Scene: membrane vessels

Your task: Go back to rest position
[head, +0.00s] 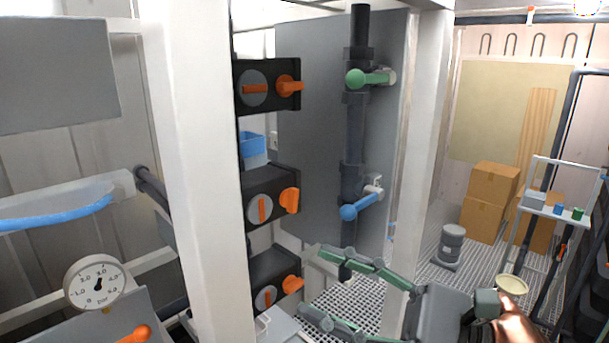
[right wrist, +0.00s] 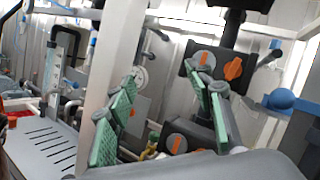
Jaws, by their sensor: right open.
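My right gripper (head: 308,282) is low in the middle of the head view, with its arm coming in from the lower right. Its two green-padded fingers are spread apart and nothing is between them. The right wrist view also shows the open fingers (right wrist: 167,76) with a clear gap. Behind the gap are black valve blocks with orange handles (right wrist: 233,68). In the head view the fingers are just below the blue-handled valve (head: 360,207) and right of the lowest black valve block (head: 272,270); whether they touch anything cannot be told. My left gripper is not in view.
A white post (head: 192,150) and a second post (head: 425,150) frame the black pipe (head: 353,130) with its green-handled valve (head: 370,78). A pressure gauge (head: 95,283) is at lower left. Cardboard boxes (head: 488,200) and a trolley (head: 553,208) stand at right on grated floor.

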